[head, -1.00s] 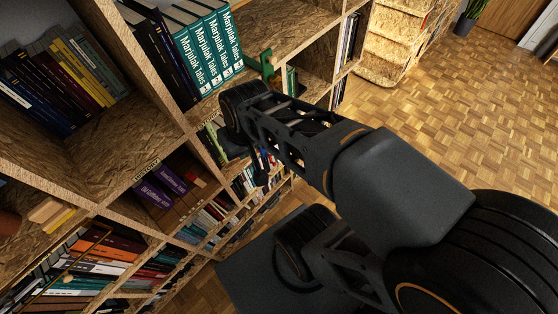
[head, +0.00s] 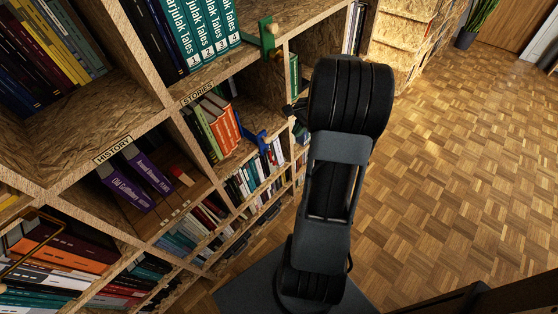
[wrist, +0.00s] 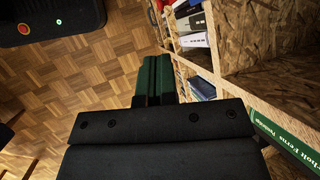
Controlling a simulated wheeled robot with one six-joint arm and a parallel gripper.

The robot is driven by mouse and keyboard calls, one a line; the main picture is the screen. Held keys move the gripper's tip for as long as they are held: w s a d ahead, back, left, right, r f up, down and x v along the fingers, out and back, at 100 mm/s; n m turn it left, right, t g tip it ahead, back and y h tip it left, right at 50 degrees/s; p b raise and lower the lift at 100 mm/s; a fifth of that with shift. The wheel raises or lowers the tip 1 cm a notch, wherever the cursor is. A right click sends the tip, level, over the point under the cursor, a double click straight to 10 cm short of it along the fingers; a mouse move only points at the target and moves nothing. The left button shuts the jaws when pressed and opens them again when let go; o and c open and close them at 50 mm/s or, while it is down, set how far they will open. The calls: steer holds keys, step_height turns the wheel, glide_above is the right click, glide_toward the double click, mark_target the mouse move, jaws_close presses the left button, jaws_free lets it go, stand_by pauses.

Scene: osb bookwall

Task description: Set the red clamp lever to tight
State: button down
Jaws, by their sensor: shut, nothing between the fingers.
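I cannot make out a red clamp lever in either view. A green clamp (head: 267,37) stands on the shelf edge beside the green books in the head view. A blue clamp (head: 256,140) sits at the shelf edge beside the orange books below. A small red item (head: 182,176) lies beside the purple books; I cannot tell what it is. My gripper (wrist: 154,60) is shut and empty, its two dark green fingers side by side in the wrist view. It is in front of the bookcase, apart from the clamps. My arm hides part of the shelves in the head view.
The OSB bookcase (head: 88,158) fills the left, with labels HISTORY (head: 113,149) and STORIES (head: 198,92). Its upright edges and shelf fronts are near my arm. The parquet floor (head: 455,170) on the right is clear. A plant (head: 480,22) stands far back.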

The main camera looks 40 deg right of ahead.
mark_target(276, 162)
steer(key=b+x, duration=0.3)
steer(key=x, duration=1.1)
steer(key=shift+a, duration=0.1)
